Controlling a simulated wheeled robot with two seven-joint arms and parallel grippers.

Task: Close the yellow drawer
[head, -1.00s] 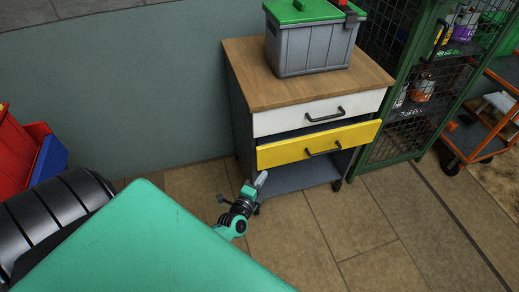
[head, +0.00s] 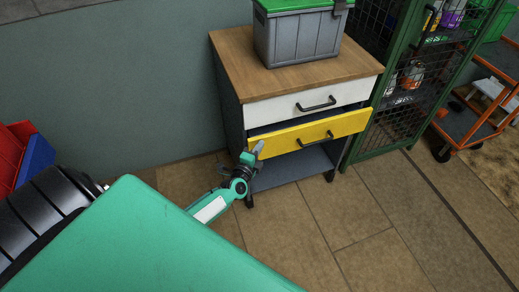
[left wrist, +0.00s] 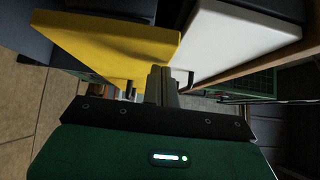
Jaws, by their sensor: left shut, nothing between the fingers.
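The yellow drawer (head: 311,134) sits in a small wooden-topped cabinet (head: 290,78), under a white drawer (head: 312,104). It stands pulled out a little, with a dark gap above it and a black bar handle (head: 317,140) on its front. My left gripper (head: 259,148) is shut and empty, with its tip at the left end of the yellow front; I cannot tell whether it touches. In the left wrist view the yellow drawer (left wrist: 110,45) fills the upper left and the white drawer (left wrist: 235,38) the upper right, with my fingers (left wrist: 161,80) between. My right gripper is not in view.
A grey crate with a green lid (head: 300,38) stands on the cabinet. A green mesh locker (head: 403,98) stands close on its right, and an orange cart (head: 478,118) beyond. Red and blue bins (head: 30,160) are at the far left. The tiled floor in front is clear.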

